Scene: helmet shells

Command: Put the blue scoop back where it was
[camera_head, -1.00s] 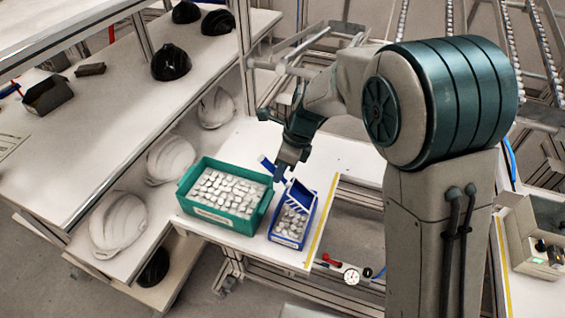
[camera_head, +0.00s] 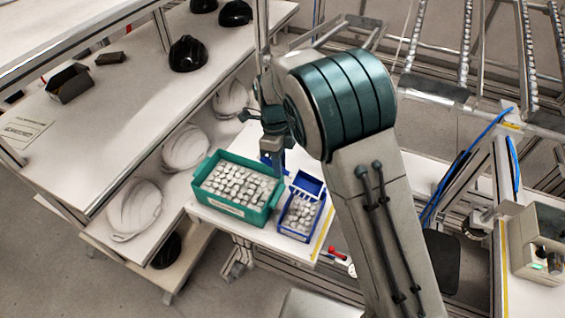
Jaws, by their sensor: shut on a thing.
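The blue scoop (camera_head: 308,184) is at the far end of a small blue bin (camera_head: 302,236) of white pieces. Its tray-like head appears over the bin's far edge; I cannot tell whether it touches the bin. My gripper (camera_head: 279,173) points down behind the bins and is shut on the scoop, to the left of its head. My arm and the rim of the green bin partly hide the handle and the fingertips.
A larger green bin (camera_head: 239,214) full of white pieces stands just left of the blue bin. White helmet shells (camera_head: 134,208) lie on the lower shelf at left, black ones (camera_head: 188,54) on the upper shelf. A red-handled tool lies right of the bins.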

